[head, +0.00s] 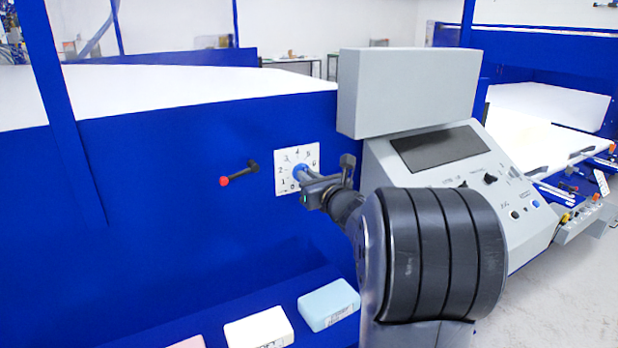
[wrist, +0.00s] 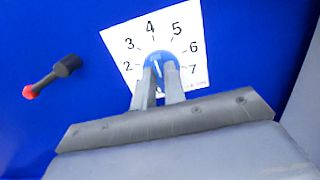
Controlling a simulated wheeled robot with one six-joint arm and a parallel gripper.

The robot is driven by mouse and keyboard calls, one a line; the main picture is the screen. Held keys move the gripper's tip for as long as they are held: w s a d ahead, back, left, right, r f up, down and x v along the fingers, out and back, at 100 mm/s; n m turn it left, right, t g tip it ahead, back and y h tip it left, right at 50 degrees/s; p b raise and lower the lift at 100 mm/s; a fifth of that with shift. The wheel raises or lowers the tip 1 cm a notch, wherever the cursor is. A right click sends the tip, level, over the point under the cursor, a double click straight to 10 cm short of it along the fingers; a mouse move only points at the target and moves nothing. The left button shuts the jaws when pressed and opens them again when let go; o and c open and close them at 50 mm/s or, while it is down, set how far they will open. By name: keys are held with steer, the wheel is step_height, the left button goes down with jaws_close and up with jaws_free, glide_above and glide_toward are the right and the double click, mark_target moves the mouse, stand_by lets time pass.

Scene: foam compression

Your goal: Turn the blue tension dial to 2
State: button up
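The blue tension dial (head: 300,171) sits on a white square scale plate (head: 283,160) on the blue machine wall. In the wrist view the dial (wrist: 157,56) is round and blue, with a small white mark between my fingers. The printed numbers run around it; 2 to 7 are readable in the wrist view, and the bottom of the plate is hidden. My gripper (wrist: 160,75) is at the dial, with its two fingers close together over the dial's face and blue showing between them. I cannot tell whether they press on it. In the head view my gripper (head: 308,186) covers the plate's lower right.
A black lever with a red knob (head: 224,181) sticks out left of the plate. A grey control console (head: 440,160) with a screen stands to the right. Blue (head: 329,304) and white (head: 259,329) foam blocks lie on the ledge below. The wall left of the lever is clear.

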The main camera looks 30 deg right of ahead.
jaws_close()
steer(key=shift+f+b, duration=0.15)
steer(key=shift+b, duration=0.35)
steer(key=shift+a+f+n+b, duration=0.1)
steer(key=shift+n+b, duration=3.8)
steer(key=shift+b, duration=0.75)
steer(key=shift+a+f+n+b, duration=0.1)
steer(key=shift+n+b, duration=3.8)
steer(key=shift+b, duration=0.7)
steer(key=shift+r, duration=0.1)
steer(key=shift+o, duration=2.4)
jaws_free()
